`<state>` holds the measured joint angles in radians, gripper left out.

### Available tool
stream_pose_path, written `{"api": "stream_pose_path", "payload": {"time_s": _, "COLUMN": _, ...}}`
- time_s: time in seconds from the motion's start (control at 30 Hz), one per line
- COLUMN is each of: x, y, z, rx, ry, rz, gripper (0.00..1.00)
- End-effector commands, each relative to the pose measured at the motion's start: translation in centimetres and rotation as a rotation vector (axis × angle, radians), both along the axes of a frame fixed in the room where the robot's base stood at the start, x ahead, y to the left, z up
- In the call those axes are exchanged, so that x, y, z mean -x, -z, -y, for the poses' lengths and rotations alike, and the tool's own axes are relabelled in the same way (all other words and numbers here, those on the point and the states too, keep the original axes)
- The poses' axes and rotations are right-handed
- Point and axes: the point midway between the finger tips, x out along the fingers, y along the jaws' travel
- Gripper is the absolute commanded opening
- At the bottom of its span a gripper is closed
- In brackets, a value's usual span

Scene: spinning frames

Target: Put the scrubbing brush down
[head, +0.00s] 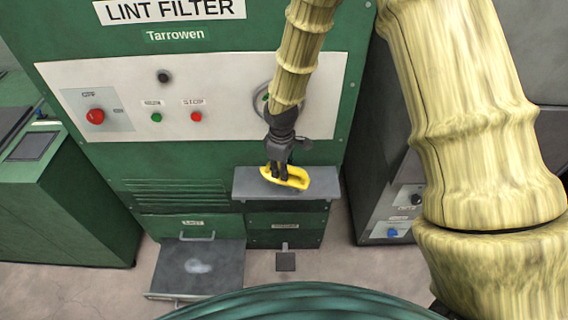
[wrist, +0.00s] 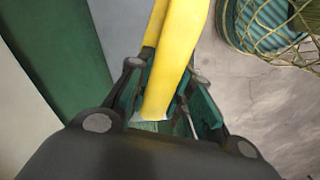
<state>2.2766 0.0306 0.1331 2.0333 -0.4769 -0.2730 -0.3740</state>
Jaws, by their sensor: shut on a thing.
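The scrubbing brush (head: 288,178) is yellow with a looped handle. In the head view my gripper (head: 279,170) is shut on it, at or just above the small grey shelf (head: 250,180) on the front of the green machine. I cannot tell whether the brush touches the shelf. In the wrist view the yellow handle (wrist: 177,60) runs between the two fingers of my gripper (wrist: 165,105). The brush's underside is hidden.
The green lint filter machine (head: 210,165) has a white panel with red and green buttons. Below, an open drawer (head: 200,265) holds a pale patch of lint. A small pedal (head: 285,262) sits near the floor. A grey machine (head: 375,150) stands to the right.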

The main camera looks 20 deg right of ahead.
Motion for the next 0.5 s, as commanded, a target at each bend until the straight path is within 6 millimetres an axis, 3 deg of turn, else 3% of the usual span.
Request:
{"api": "stream_pose_path", "payload": {"time_s": 0.2, "x": -2.3, "y": 0.1, "z": 1.2, "rx": -0.001, "ry": 0.002, "rz": -0.001, "gripper": 0.00}}
{"api": "stream_pose_path", "payload": {"time_s": 0.4, "x": -3.5, "y": 0.2, "z": 1.8, "rx": 0.000, "ry": 0.003, "rz": -0.001, "gripper": 0.00}}
{"api": "stream_pose_path", "payload": {"time_s": 0.5, "x": -3.2, "y": 1.3, "z": 1.7, "rx": 0.001, "ry": 0.000, "rz": -0.003, "gripper": 0.00}}
